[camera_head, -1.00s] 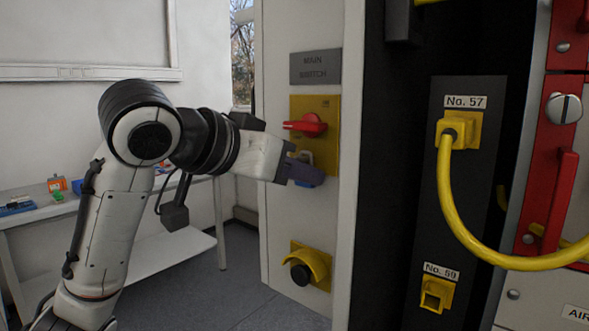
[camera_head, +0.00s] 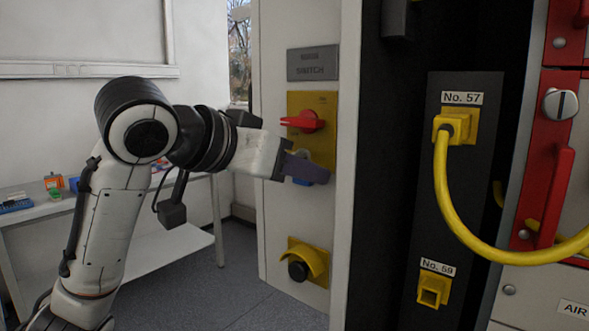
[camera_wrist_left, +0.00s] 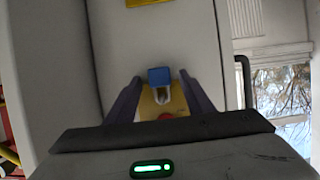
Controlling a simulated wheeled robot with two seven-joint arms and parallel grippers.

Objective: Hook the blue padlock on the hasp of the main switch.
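The blue padlock (camera_wrist_left: 159,76) shows in the wrist view with its shackle over the yellow main switch plate (camera_head: 322,150). In the head view its blue body (camera_head: 309,181) is partly behind my fingers, at the lower part of the plate. The red switch handle (camera_head: 304,121) is above it. My left gripper (camera_wrist_left: 160,90) has its purple fingers apart, one on each side of the padlock, with gaps visible. I cannot tell whether the shackle passes through the hasp, which I cannot make out. My right gripper is not in view.
Below the switch is a yellow-hooded black knob (camera_head: 299,270). To the right are the dark cabinet recess, a yellow cable (camera_head: 446,205) at socket No. 57 and a red handle (camera_head: 551,195). A table (camera_head: 60,208) with small coloured items stands at the left.

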